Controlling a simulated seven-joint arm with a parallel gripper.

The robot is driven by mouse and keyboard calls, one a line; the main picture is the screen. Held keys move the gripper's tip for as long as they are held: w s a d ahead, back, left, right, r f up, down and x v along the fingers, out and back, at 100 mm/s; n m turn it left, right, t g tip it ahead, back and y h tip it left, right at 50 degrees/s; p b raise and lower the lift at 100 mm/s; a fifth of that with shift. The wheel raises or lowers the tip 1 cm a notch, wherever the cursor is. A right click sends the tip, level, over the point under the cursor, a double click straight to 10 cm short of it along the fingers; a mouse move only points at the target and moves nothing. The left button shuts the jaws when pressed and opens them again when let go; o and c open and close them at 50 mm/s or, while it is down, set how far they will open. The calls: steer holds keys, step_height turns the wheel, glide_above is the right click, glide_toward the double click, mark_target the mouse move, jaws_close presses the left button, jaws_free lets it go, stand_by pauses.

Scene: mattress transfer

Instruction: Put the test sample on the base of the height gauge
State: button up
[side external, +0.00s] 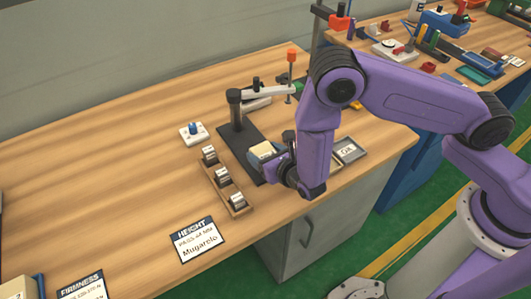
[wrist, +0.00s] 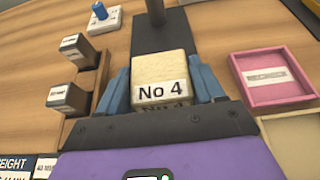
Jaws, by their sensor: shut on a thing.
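The test sample is a cream block marked "No 4" (wrist: 160,68); it also shows in the side view (side external: 262,151). My gripper (wrist: 164,84) is shut on it, with a blue finger on each side; it also shows in the side view (side external: 268,158). The height gauge has a dark flat base (side external: 233,139), an upright post (side external: 234,107) and a grey arm reaching right. The sample is over or on the near part of the base (wrist: 167,36), in front of the post. I cannot tell whether its underside touches the base.
A pink tray (wrist: 247,89) lies right of the base. A grey tray (side external: 358,156) is at the bench's right. A HEIGHT card (side external: 200,239) lies in front.

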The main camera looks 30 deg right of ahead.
steer(key=shift+f, duration=0.1)
steer(key=o, duration=1)
steer(key=shift+s+r, duration=0.2)
steer(key=shift+s, duration=0.05)
steer(key=v, duration=1.1)
steer(key=shift+s+r, duration=0.2)
